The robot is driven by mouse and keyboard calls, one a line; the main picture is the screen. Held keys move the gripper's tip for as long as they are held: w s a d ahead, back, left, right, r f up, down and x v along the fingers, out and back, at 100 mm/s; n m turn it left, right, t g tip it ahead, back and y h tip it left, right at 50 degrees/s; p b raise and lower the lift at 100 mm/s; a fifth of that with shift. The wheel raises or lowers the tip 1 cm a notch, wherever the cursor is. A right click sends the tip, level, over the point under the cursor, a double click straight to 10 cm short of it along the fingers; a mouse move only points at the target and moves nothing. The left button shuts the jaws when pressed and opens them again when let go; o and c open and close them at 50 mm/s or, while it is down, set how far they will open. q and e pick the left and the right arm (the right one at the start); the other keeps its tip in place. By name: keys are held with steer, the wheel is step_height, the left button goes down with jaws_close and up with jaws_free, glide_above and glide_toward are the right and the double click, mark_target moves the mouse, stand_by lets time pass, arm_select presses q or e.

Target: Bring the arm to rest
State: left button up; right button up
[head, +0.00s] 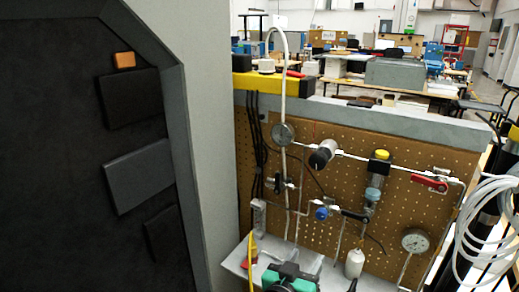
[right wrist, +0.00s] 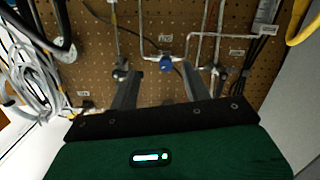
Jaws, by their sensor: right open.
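My right gripper (head: 291,272) shows at the bottom edge of the head view, a green and black body partly cut off, in front of the lower part of the pegboard panel (head: 335,228). In the right wrist view its two dark fingers (right wrist: 161,72) stand apart with nothing between them. A blue valve knob (right wrist: 166,66) on the panel's tubing appears behind the fingertips; it also shows in the head view (head: 321,213). My left gripper is in neither view.
The panel carries a gauge (head: 283,133), a lower gauge (head: 414,240), a red-handled valve (head: 429,183) and a white bottle (head: 354,263). A grey cabinet wall (head: 200,130) stands at left. Coiled white tubing (head: 487,225) hangs at right. A yellow cable (head: 251,265) runs beside the gripper.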

steer(key=s+d+f+n+g+y, duration=0.1)
steer(key=s+d+f+g+y, duration=0.15)
steer(key=s+d+f, duration=0.4)
steer(key=s+d+f+n+g+y, duration=0.1)
steer(key=s+f+n+g+y, duration=0.15)
steer(key=f, duration=0.65)
steer(key=s+d+f+n+g+y, duration=0.1)
steer(key=s+d+f+g+y, duration=0.15)
steer(key=s, duration=0.55)
steer(key=s+d+f+n+g+y, duration=0.1)
steer(key=s+f+n+g+y, duration=0.15)
steer(key=s, duration=0.55)
step_height(320, 180, down, 30)
steer(key=s+g+p, duration=0.2)
steer(key=p, duration=0.1)
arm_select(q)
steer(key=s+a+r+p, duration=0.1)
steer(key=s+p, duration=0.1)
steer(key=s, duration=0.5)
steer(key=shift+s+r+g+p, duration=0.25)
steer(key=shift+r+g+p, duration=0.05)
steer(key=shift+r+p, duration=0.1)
arm_select(e)
steer(key=s+d+f+g, duration=0.1)
steer(key=s+d+f, duration=0.2)
steer(key=s+f, duration=1.3)
steer(key=s, duration=0.2)
steer(key=shift+s+h, duration=0.3)
steer(key=shift+s, duration=0.1)
